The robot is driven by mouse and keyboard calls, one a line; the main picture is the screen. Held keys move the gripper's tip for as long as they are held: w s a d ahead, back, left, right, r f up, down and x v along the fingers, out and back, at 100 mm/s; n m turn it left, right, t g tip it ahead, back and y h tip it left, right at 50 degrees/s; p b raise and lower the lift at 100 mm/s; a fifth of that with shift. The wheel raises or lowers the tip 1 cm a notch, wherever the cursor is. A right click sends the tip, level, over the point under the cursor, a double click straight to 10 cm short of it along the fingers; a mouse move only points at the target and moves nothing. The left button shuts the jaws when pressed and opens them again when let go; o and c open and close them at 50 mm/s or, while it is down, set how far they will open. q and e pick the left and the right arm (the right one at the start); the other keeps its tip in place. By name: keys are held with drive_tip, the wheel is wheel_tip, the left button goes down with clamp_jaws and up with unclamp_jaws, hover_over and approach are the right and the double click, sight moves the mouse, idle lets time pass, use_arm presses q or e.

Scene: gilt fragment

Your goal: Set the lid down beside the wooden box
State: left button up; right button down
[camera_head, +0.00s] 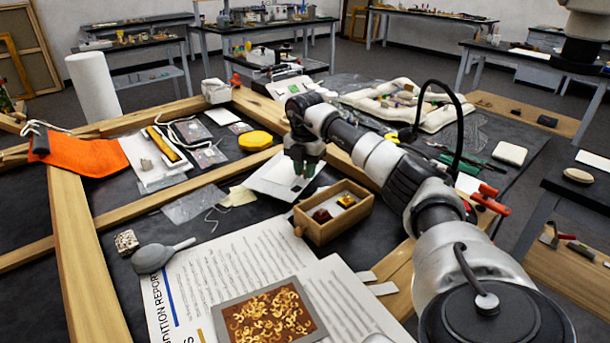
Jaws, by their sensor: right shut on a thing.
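The wooden box (316,233) stands open on the dark worktop, right of centre, with a dark red item and an amber-yellow item inside. My right gripper (304,170) is behind the box, just beyond its far left corner, pointing down. It is shut on a pale flat panel, which appears to be the lid (266,179). The panel lies nearly level; I cannot tell whether it touches the worktop. The fingers hide part of it. My left gripper is not in view.
A printed report (215,265) with a framed gilt fragment (270,316) lies in front. Wooden frame bars (85,260) border the worktop. Some dark surface left of the box is bare.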

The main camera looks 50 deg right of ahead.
wheel_tip(320, 180, down, 2)
drive_tip(key=shift+f, duration=0.15)
drive_tip(key=c, duration=1)
unclamp_jaws()
drive_tip(key=shift+f, duration=0.1)
wheel_tip(320, 180, up, 12)
drive_tip(key=shift+r, duration=0.2)
